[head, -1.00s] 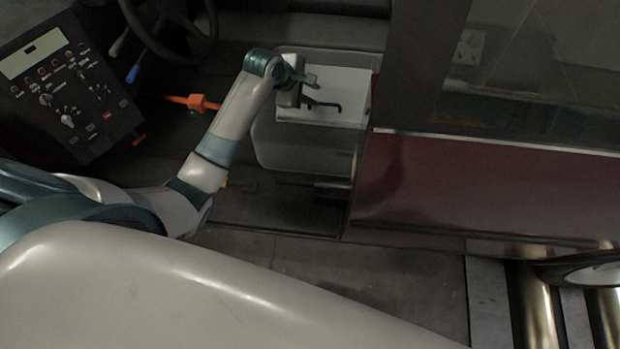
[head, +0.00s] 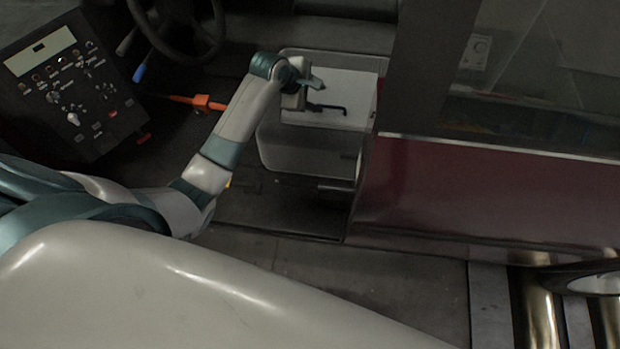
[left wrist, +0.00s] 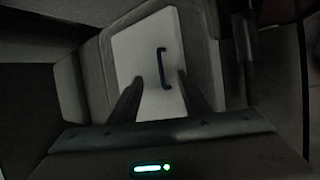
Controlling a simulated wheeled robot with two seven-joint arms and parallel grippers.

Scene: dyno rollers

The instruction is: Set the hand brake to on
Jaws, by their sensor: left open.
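A dark, thin lever with a bent end (head: 330,107) lies along the pale top of a box-like unit (head: 350,88). I take it to be the hand brake, though no label shows. My left gripper (head: 312,94) is open at the lever's left end. In the left wrist view the lever (left wrist: 161,65) shows as a dark bracket shape in line with the gap between the fingers of my left gripper (left wrist: 160,77). Whether a finger touches it, I cannot tell. My right gripper is not in view.
An orange lever (head: 200,102) lies left of my forearm. A control panel (head: 70,85) and a steering wheel (head: 180,30) are at the upper left. A dark red body panel (head: 480,195) stands to the right. Metal rollers (head: 540,310) are at the lower right.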

